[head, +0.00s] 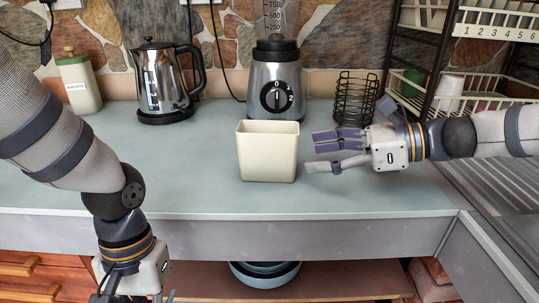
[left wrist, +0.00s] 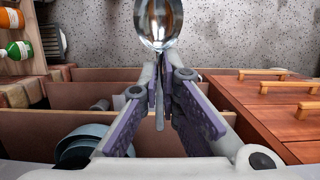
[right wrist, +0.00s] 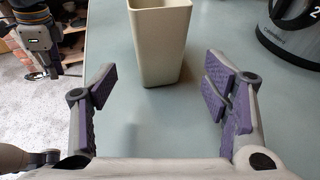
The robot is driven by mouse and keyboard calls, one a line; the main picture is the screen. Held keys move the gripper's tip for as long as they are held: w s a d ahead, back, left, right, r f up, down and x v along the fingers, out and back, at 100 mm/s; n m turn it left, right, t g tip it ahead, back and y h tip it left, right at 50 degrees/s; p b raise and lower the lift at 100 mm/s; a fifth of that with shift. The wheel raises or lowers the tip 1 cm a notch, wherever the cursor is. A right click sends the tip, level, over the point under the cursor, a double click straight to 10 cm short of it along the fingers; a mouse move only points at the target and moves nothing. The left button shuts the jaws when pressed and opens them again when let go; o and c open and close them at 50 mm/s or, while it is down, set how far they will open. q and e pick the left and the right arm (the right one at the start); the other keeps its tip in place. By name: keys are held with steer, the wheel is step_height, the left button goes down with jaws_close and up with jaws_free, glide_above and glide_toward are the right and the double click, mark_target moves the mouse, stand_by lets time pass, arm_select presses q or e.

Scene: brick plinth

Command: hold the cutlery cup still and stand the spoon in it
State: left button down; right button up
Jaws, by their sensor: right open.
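The cutlery cup (head: 267,155), a cream square tapered container, stands upright on the worktop in the middle of the head view. My right gripper (head: 312,154) is open just to its right, fingers pointing at it. In the right wrist view the cup (right wrist: 160,50) stands ahead, between the lines of the spread fingers and not touched. My left gripper (left wrist: 158,100) is shut on the handle of the shiny metal spoon (left wrist: 160,20), whose bowl shows at the top of the left wrist view. In the head view the left gripper's fingers and the spoon are cut off below the worktop's front edge.
A blender (head: 275,75) stands behind the cup, with a kettle (head: 160,80) and a canister (head: 79,82) at back left. A black wire holder (head: 355,100) and a dish rack (head: 455,100) are behind my right gripper. The worktop (head: 200,170) left of the cup is clear.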

mark_target(274, 161)
steer(key=a, duration=0.1)
steer(key=a+f+b, duration=0.1)
steer(key=a, duration=0.1)
steer(key=a+f+b, duration=0.1)
steer(key=shift+a, duration=0.2)
steer(key=x, duration=0.3)
steer(key=shift+w+a+r, duration=0.1)
steer(key=shift+w+a, duration=0.2)
steer(key=shift+a, duration=0.05)
steer(key=shift+w+a, duration=0.15)
steer(key=shift+a, duration=0.35)
arm_select(q)
steer(key=shift+g, duration=0.5)
steer(key=x, duration=0.6)
steer(key=shift+r, duration=0.1)
arm_select(e)
steer(key=c, duration=1)
steer(key=shift+o, duration=0.2)
